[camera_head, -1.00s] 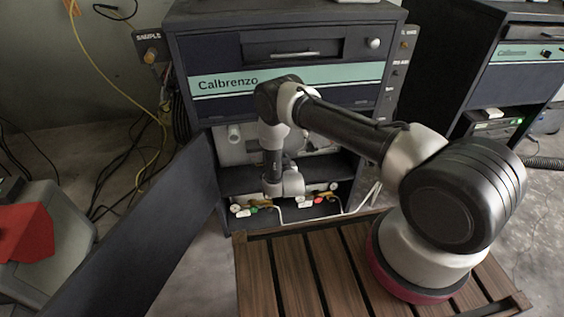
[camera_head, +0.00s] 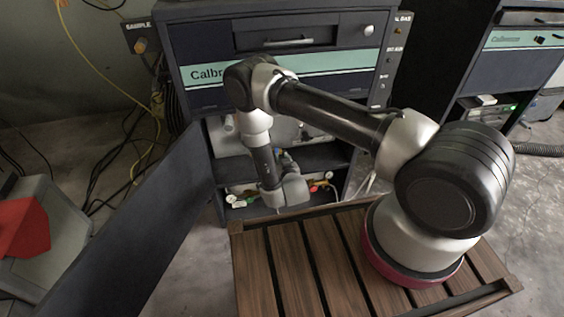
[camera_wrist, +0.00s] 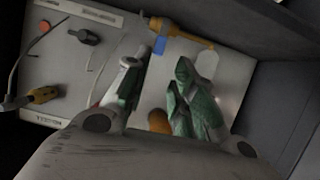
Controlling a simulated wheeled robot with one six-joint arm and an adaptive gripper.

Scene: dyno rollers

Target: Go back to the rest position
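My gripper (camera_wrist: 157,75) shows in the wrist view with its two green-padded fingers apart. It is open, with no object clearly held between the fingers. A panel (camera_wrist: 75,65) with valves and fittings lies beyond the fingertips. An orange rounded part (camera_wrist: 158,122) shows between the fingers, lower down. In the head view my arm reaches down in front of the open lower bay of the Calbrenzo cabinet (camera_head: 205,75). My wrist is low at the bay's shelf, and my fingers cannot be made out clearly there.
The open cabinet door (camera_head: 150,220) stands to the left of my arm. A slatted wooden platform (camera_head: 290,260) lies under my arm's base. An orange-handled fitting (camera_wrist: 180,32) is beyond the fingers. Cables (camera_head: 155,120) hang at the left. A second cabinet (camera_head: 515,65) stands right.

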